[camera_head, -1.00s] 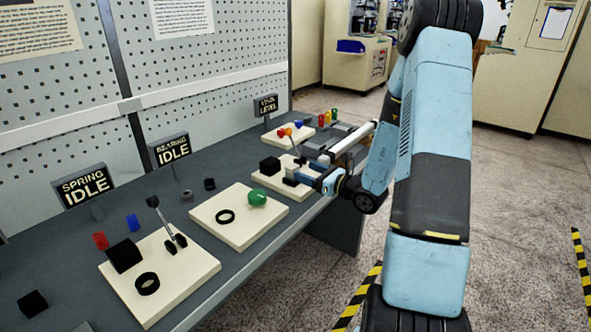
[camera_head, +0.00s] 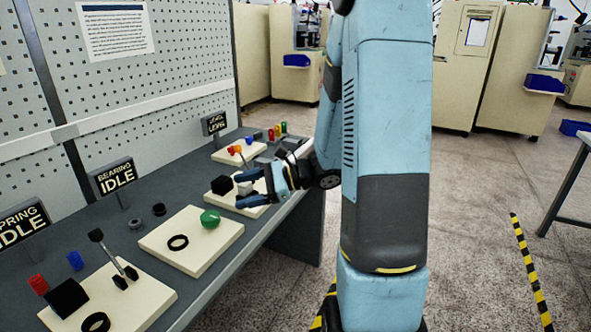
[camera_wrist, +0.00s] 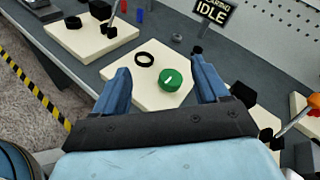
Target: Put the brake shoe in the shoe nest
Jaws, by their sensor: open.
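My gripper (camera_head: 240,188) is open over the third board (camera_head: 246,211), with its two blue fingers apart. In the wrist view my gripper (camera_wrist: 162,68) shows no held part between its fingers. A black block (camera_head: 221,185) stands on that board by the fingertips. A small pale grey block (camera_head: 244,187) shows between the fingers in the head view; I cannot tell whether they touch it. I cannot tell which part is the brake shoe or which is the shoe nest. My fingers and wrist hide part of this board.
The bearing board (camera_head: 190,258) carries a green knob (camera_head: 210,219) and a black ring (camera_head: 178,242). The spring board (camera_head: 140,303) has a black block and an upright lever. Small coloured parts stand on the far board.

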